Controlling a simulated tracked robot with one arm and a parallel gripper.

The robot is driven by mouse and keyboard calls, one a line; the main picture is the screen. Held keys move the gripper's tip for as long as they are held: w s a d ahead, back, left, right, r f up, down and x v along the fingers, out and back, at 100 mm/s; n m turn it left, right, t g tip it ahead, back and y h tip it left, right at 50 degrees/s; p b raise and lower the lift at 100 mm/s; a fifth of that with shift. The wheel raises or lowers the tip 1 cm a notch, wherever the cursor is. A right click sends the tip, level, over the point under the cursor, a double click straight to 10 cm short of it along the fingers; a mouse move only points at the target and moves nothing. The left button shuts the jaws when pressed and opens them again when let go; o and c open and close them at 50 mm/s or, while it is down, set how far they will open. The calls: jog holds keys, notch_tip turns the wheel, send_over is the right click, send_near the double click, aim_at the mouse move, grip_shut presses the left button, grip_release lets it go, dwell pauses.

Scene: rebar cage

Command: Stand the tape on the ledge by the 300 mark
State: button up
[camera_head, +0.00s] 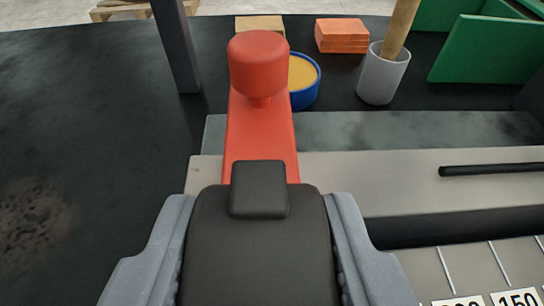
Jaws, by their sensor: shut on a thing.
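My gripper (262,215) is shut on a red-and-black thing (262,145). Its dark body lies between my two grey fingers, with a raised black block on top. A red arm reaches ahead from it and ends in a rounded red knob. I cannot tell whether this is the tape. No clear 300 mark is seen.
A black bar (490,169) lies on a pale beam (400,172) at right. Behind stand a blue tub (305,92) with yellow contents, a grey cup (382,78) holding a wooden handle, orange blocks (342,36) and green panels (490,50). A dark post (175,45) rises at left.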

jog(key=shift+a+f, duration=0.5)
jog(key=shift+f, duration=0.15)
jog(key=shift+a+f+b, duration=0.15)
jog(key=shift+f+b, duration=0.75)
jog(key=shift+f, duration=1.7)
jog(key=shift+f, duration=0.5)
jog(key=o, duration=1.2)
jog(key=shift+o, duration=0.2)
jog(key=shift+s, duration=0.1)
jog(key=p+v, duration=0.2)
jog(key=v, duration=1)
notch_tip(320, 180, up, 22)
jog(key=s+t, duration=0.1)
jog(key=s, duration=0.1)
jog(key=s+r, duration=0.5)
jog(key=r, duration=0.4)
jog(key=s+r+p, duration=0.1)
jog(key=s+r, duration=0.5)
jog(key=r, duration=0.4)
jog(key=shift+s+d+t, duration=0.3)
jog(key=shift+d+t, duration=0.1)
